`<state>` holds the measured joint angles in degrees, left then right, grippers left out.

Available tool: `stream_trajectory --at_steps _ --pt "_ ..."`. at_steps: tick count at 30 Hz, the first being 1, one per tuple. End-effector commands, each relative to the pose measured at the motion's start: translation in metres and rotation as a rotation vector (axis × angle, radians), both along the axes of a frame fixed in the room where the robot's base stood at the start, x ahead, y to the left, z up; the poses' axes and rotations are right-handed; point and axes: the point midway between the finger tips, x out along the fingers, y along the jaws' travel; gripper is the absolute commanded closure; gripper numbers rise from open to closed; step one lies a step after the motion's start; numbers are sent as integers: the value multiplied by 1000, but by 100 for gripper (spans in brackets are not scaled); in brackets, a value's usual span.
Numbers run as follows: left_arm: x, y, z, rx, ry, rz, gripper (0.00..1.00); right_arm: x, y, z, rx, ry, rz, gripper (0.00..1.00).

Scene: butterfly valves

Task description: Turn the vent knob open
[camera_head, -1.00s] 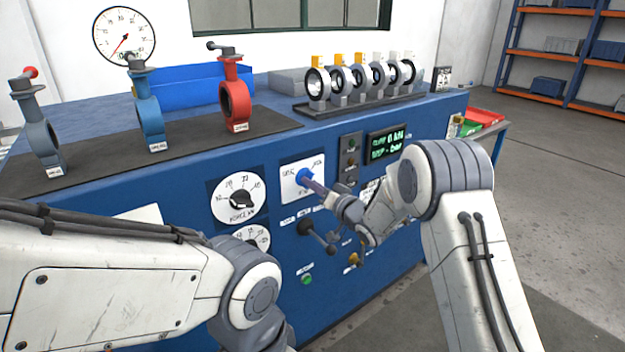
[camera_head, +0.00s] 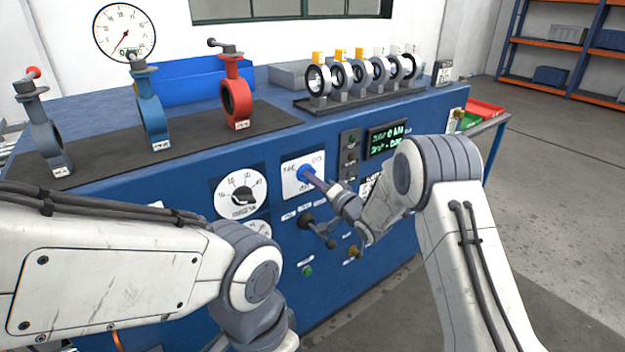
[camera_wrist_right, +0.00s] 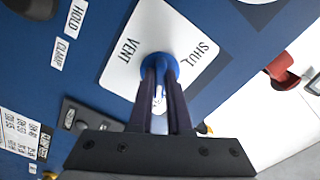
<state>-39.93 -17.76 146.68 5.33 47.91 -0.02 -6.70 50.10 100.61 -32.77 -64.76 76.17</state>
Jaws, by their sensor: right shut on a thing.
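The vent knob is a blue knob on a white label plate (camera_head: 291,184) on the front of the blue bench. In the right wrist view the knob (camera_wrist_right: 158,62) sits in the middle of the plate, marked VENT and SHUT (camera_wrist_right: 203,50). My right gripper (camera_head: 313,179) reaches the knob from the right, and its two dark fingers (camera_wrist_right: 160,75) are closed on it from both sides. The fingers hide part of the knob. My left arm comes in from the lower left, and its gripper is out of view.
A black knob on a white dial (camera_head: 242,195) is left of the plate. A black lever (camera_head: 311,222) sits below it, and a lit display (camera_head: 388,139) is to the right. Red and blue valves (camera_head: 236,100) stand on the bench top above.

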Motion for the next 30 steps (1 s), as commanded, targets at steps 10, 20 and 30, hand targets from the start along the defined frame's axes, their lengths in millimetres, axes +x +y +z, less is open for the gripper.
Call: stream_trajectory --at_steps 10,20,30 --pt "0 0 0 0 0 0 100 0 0 -1 1 3 -1 72" --pt "0 0 0 0 0 0 100 0 0 0 1 2 0 54" --pt "0 0 -6 0 0 0 100 -32 -24 -1 0 3 -2 54"
